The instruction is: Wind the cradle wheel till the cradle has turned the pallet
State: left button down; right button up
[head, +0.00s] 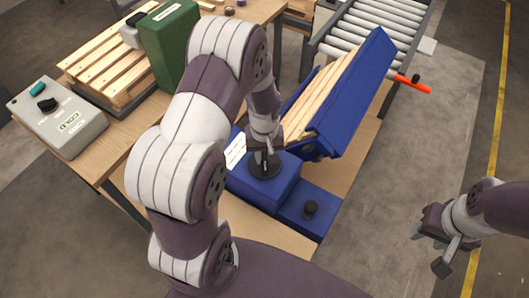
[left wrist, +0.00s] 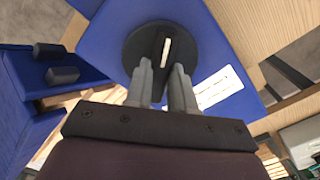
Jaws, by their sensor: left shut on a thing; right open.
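The black cradle wheel (head: 265,168) sits on top of a blue housing (head: 272,188). In the left wrist view, the wheel (left wrist: 134,48) is a dark disc with a white mark. My left gripper (head: 264,156) comes down on it from above. Its fingers (left wrist: 162,92) are shut on the wheel's dark raised grip. The blue cradle (head: 352,98) stands steeply tilted behind the housing, with the wooden pallet (head: 318,92) in it, tilted too. My arm hides part of the cradle. My right gripper (head: 428,250) is open and empty, over the floor at the right.
A lower blue box with a black knob (head: 311,208) stands beside the housing. A roller conveyor (head: 370,30) and an orange-red lever (head: 412,85) lie behind the cradle. A grey control box (head: 60,118), another pallet (head: 105,70) and a green box (head: 170,48) stand at the left.

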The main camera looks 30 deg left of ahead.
aim_at(265, 157)
pick_arm(q)
jog(key=n, duration=0.5)
jog(key=shift+w+r+n+p, duration=0.1)
jog(key=shift+n+p, duration=0.2)
jog(key=shift+p, duration=0.1)
jog(key=n, duration=0.5)
jog(key=shift+n+p, duration=0.3)
jog(key=c, duration=1)
grip_release()
jog(key=shift+o, duration=0.2)
notch_tip(265, 157, up, 13)
jog(key=b, duration=0.2)
jog(key=shift+f, duration=0.2)
